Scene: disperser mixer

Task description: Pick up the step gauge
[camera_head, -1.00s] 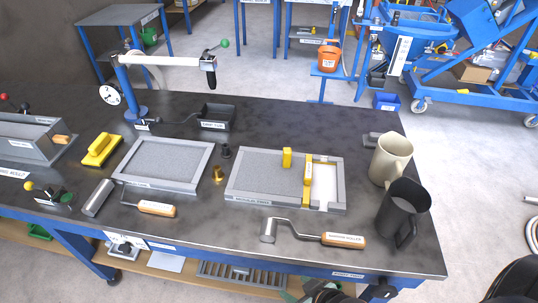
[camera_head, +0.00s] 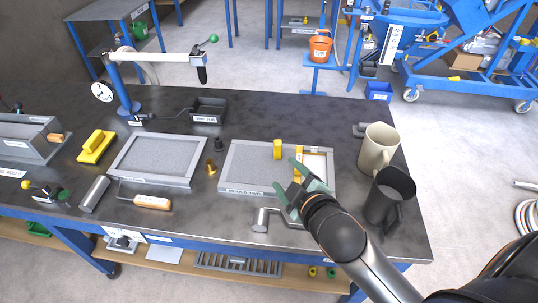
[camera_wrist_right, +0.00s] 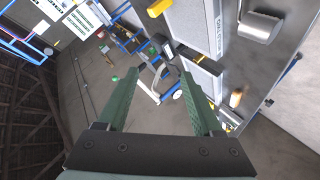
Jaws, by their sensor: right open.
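A small upright yellow block (camera_head: 278,149) stands at the back of the right-hand mould tray (camera_head: 245,188) in the head view. No readable label shows which of these is the step gauge. My right gripper (camera_head: 287,177) is open and empty above the tray's front right part, in front of both yellow pieces. In the right wrist view, the open fingers (camera_wrist_right: 158,68) have nothing between them, and a yellow piece (camera_wrist_right: 160,7) shows at the top. My left gripper is not in view.
A cream jug (camera_head: 377,147) and a dark jug (camera_head: 388,195) stand close on the right. A second tray (camera_head: 155,158) and a brass piece (camera_head: 211,168) stand left.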

